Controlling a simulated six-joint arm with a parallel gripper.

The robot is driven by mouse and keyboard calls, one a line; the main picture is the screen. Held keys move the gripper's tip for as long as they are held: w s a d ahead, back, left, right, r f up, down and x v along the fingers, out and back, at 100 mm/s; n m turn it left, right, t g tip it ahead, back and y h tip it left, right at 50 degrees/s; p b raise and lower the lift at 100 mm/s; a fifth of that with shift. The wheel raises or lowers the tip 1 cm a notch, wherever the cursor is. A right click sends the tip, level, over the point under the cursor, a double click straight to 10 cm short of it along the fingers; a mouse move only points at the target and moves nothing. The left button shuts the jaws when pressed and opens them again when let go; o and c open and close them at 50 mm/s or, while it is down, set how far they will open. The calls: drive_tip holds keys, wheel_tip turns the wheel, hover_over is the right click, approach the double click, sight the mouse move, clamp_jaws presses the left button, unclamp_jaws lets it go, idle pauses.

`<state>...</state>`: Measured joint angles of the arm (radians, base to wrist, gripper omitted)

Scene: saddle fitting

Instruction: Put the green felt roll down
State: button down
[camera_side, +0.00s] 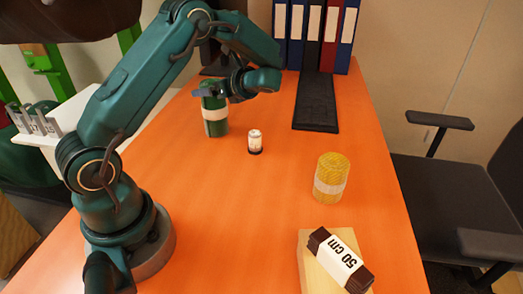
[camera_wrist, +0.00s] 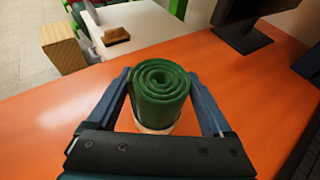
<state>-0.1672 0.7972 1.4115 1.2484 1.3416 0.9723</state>
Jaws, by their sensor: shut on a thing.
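The green felt roll (camera_side: 215,117) stands upright near the far left part of the orange table, with a pale band around its middle. In the wrist view its coiled top end (camera_wrist: 160,82) sits between the two fingers. My gripper (camera_side: 212,90) is shut on the roll near its upper part; it also shows in the wrist view (camera_wrist: 160,95). The roll's lower end looks at or very near the table top, but I cannot tell whether it touches.
A yellow roll (camera_side: 331,178) stands further right. A dark bundle marked 50 cm (camera_side: 341,260) lies on a wooden block (camera_side: 312,272). A black keyboard (camera_side: 316,101) and binders (camera_side: 314,35) are at the back. The table's middle is clear.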

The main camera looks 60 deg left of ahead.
drive_tip(key=shift+f, duration=0.1)
unclamp_jaws()
drive_tip(key=v, duration=1.2)
drive_tip(key=s+d+n+t+h, duration=0.8)
drive_tip(key=s+d+n+h, duration=0.5)
drive_tip(key=s+d+n, duration=0.2)
drive_tip(key=shift+d+r+n, duration=0.2)
drive_tip(key=shift+d+n, duration=0.3)
drive_tip(key=shift+d, duration=0.4)
